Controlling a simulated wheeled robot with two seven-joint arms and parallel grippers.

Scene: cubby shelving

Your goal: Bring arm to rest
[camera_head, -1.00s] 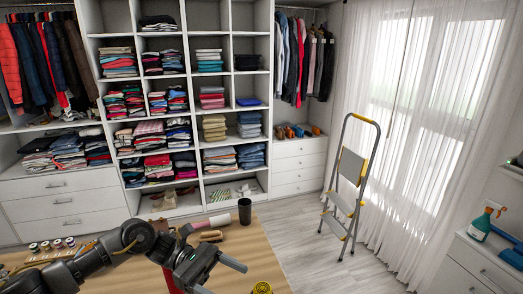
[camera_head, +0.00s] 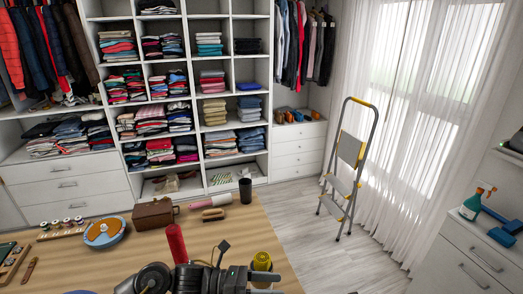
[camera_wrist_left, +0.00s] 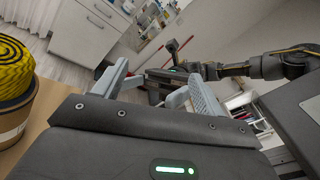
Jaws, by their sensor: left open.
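My left arm is folded low at the bottom centre of the head view. Its gripper (camera_head: 265,276) points right, just in front of a yellow coiled roll (camera_head: 263,258). In the left wrist view the two grey fingers of this gripper (camera_wrist_left: 160,86) stand apart with nothing held between them. The yellow roll (camera_wrist_left: 12,68) shows at the left of that view, beside the gripper. Another dark arm of mine comes in from the right of the wrist view; its jaw state is unclear. The right gripper does not show in the head view.
The wooden table (camera_head: 130,250) bears a red bottle (camera_head: 176,243), a brown box (camera_head: 153,213), a blue-orange disc (camera_head: 104,232), a brush (camera_head: 213,214) and a black cup (camera_head: 245,190). Shelving (camera_head: 207,20) stands behind. A stepladder (camera_head: 348,165) stands on open floor at right.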

